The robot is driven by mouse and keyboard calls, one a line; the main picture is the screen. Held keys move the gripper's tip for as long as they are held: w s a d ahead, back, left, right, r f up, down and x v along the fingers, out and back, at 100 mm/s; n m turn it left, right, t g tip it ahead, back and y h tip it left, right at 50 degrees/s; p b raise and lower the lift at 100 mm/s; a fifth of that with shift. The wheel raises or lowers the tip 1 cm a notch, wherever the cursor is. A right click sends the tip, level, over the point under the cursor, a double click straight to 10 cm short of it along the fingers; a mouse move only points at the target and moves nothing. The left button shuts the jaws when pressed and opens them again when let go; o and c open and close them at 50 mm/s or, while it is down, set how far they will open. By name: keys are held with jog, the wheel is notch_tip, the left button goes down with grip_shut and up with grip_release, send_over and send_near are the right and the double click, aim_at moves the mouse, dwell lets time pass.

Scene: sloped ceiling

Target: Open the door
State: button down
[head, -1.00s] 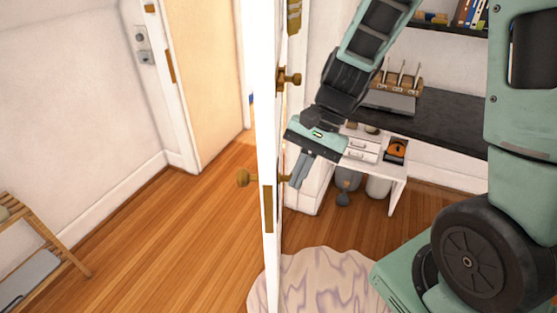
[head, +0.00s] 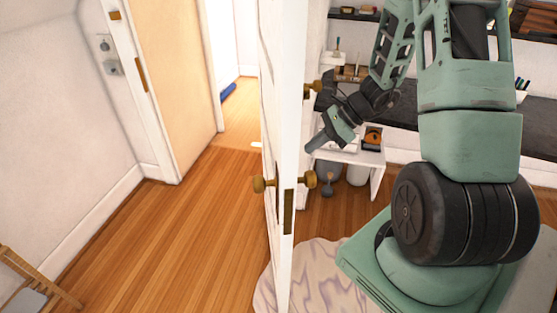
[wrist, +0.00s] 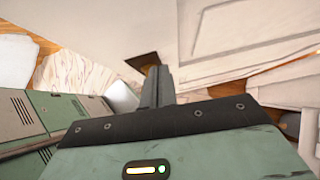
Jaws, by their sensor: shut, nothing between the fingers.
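The white door (head: 285,130) stands edge-on in the middle of the head view, swung away from its frame. It has a brass knob (head: 309,179) on the right face and another brass knob (head: 259,184) on the left face. A brass latch plate (head: 288,212) is on its edge. My gripper (head: 312,146) is on the right side of the door, above the right knob and apart from it. Its fingers are shut and empty. In the wrist view the fingers (wrist: 158,85) are together, with a pale panelled surface beyond.
A doorway with bare wooden floor (head: 170,230) opens left of the door. A wooden rack (head: 35,285) stands at lower left. A pale rug (head: 325,275) lies below the door.

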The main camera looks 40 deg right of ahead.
jog(key=p+x, duration=0.2)
jog(key=x, duration=0.7)
jog(key=shift+a+f, duration=0.3)
jog(key=shift+w, duration=0.1)
jog(key=w+a+m+t+h+b, duration=0.1)
jog(key=w+a+m+b, duration=0.1)
jog(key=w+a+b, duration=0.7)
jog(key=w+a, duration=0.6)
jog(key=a, duration=0.3)
jog(key=shift+w+b, duration=0.35)
jog(key=shift+b, duration=0.05)
jog(key=shift+a, duration=0.1)
jog(key=shift+r, duration=0.2)
